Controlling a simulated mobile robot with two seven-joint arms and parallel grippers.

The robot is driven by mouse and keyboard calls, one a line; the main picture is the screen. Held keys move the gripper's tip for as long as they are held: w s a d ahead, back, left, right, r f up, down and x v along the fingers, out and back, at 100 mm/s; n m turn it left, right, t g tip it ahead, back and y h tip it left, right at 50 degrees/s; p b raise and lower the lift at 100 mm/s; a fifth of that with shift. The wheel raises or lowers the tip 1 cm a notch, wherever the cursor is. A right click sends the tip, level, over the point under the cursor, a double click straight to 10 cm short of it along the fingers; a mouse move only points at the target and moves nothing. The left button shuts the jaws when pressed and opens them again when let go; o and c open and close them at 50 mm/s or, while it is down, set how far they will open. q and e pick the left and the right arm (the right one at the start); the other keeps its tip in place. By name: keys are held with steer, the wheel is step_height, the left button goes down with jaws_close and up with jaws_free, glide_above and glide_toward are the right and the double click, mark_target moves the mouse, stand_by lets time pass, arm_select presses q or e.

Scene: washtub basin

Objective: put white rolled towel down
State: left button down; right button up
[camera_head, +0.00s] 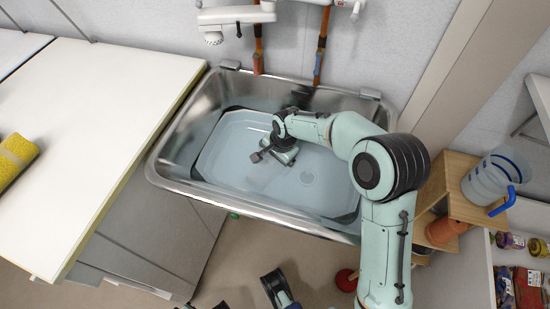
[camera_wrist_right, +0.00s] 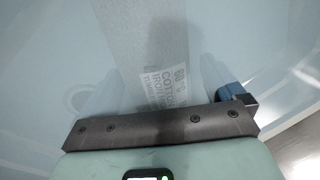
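My right arm reaches down into the metal sink. Its gripper (camera_head: 272,156) is low in the pale, filled tub (camera_head: 232,128), and its fingers are hard to make out. In the right wrist view a white label (camera_wrist_right: 165,88) with printed words, "COTTON" among them, shows through a pale blue haze just ahead of the gripper's dark base. It lies on a pale surface that may be the white rolled towel, but its outline is not clear. I cannot tell whether the gripper holds it.
The steel sink rim (camera_head: 262,213) surrounds the tub. A tap (camera_head: 228,16) hangs above. A clear pitcher (camera_head: 492,176) stands on the wooden shelf (camera_head: 450,200) at right.

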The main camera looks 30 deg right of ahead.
steer(key=shift+r, duration=0.15)
arm_select(q)
steer(key=s+d+r+g+p, duration=0.1)
steer(key=s+d+r+p, duration=0.1)
steer(key=s, duration=0.3)
steer(key=shift+d+r+g+h+p, duration=0.3)
steer(key=shift+d+r+h+p, duration=0.1)
steer(key=shift+r+p, duration=0.3)
arm_select(e)
steer(key=v, duration=1.2)
arm_select(q)
steer(key=shift+a, duration=0.1)
steer(key=shift+r, duration=0.15)
arm_select(e)
steer(key=shift+a, duration=0.1)
